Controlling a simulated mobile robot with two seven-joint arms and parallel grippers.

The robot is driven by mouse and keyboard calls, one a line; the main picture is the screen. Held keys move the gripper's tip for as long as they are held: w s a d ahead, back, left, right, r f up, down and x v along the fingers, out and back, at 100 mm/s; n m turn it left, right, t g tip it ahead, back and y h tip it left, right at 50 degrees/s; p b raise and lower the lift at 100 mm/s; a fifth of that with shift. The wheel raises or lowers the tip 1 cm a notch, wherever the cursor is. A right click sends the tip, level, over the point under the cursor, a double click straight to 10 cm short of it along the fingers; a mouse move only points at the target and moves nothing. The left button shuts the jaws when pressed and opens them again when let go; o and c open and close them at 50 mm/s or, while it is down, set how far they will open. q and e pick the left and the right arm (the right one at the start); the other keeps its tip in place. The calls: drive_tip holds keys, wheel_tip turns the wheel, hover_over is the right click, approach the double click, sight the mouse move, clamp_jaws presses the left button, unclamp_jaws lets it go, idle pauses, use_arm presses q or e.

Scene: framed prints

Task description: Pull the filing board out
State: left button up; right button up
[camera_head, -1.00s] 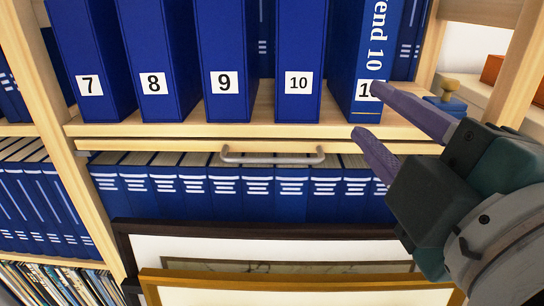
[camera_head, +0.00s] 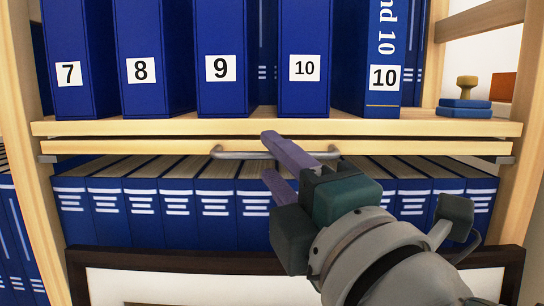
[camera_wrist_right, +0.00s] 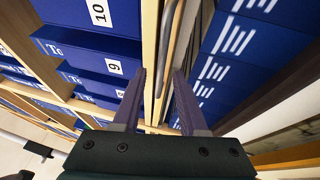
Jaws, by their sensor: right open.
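The filing board (camera_head: 120,147) is a thin pale wooden board lying just under the shelf, with a grey metal bar handle (camera_head: 232,154) on its front. The handle also shows in the right wrist view (camera_wrist_right: 174,45), running lengthwise beyond the fingers. My right gripper (camera_head: 267,154) is open, its purple fingers pointing at the handle. In the head view one fingertip shows above the handle line and the other below it, and the fingers hide the handle's middle. In the right wrist view the gripper (camera_wrist_right: 159,72) shows no contact with the handle. My left gripper is out of view.
Numbered blue binders (camera_head: 220,70) stand on the shelf (camera_head: 200,127) above the board. A row of blue books (camera_head: 140,205) fills the space below. Blue stamp pads (camera_head: 465,108) sit at the shelf's right end.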

drive_tip(key=shift+x, duration=1.4)
drive_tip(key=shift+c, duration=0.3)
clamp_jaws()
